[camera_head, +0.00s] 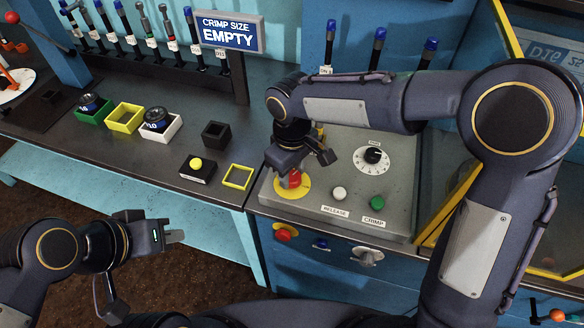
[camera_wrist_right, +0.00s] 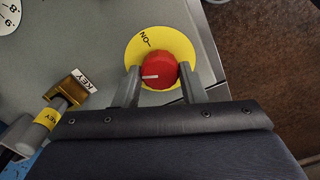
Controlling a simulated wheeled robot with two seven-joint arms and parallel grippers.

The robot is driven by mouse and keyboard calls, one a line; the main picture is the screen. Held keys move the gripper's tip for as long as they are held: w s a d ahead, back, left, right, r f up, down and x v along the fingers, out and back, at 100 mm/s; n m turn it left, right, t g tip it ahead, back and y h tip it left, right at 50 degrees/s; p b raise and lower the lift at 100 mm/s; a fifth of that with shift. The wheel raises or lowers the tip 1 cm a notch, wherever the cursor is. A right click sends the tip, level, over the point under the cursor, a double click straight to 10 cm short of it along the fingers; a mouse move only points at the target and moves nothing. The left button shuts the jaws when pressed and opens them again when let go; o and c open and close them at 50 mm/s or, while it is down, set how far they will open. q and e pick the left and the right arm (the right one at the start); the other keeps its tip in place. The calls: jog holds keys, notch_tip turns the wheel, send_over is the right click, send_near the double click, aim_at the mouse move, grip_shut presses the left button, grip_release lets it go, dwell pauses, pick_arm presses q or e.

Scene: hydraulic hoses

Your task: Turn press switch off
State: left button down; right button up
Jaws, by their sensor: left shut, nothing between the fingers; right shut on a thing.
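The press switch is a red rotary knob (camera_head: 294,180) on a yellow disc (camera_head: 290,194) at the left of the grey control panel. In the right wrist view the red knob (camera_wrist_right: 158,71) has a white pointer line toward the picture's left, below the "ON" mark on the yellow disc (camera_wrist_right: 150,37). My right gripper (camera_head: 292,174) reaches down onto the knob, shut on it, with one finger (camera_wrist_right: 132,85) on each side. The knob is partly hidden by the gripper in the head view. My left gripper (camera_head: 174,237) is shut and empty, well away from the panel.
The panel also carries a black dial (camera_head: 374,157), a white release button (camera_head: 339,193) and a green crimp button (camera_head: 377,202). A key switch (camera_wrist_right: 62,102) is beside the knob. Colored trays (camera_head: 125,118) and a yellow-button box (camera_head: 197,168) stand on the bench at left.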

aim_at(292, 177)
jog(key=shift+n+p, duration=0.45)
jog(key=shift+n, duration=1.75)
jog(key=o, duration=1)
notch_tip(292, 177, up, 8)
jog(key=shift+f, duration=0.1)
jog(key=shift+s, duration=0.1)
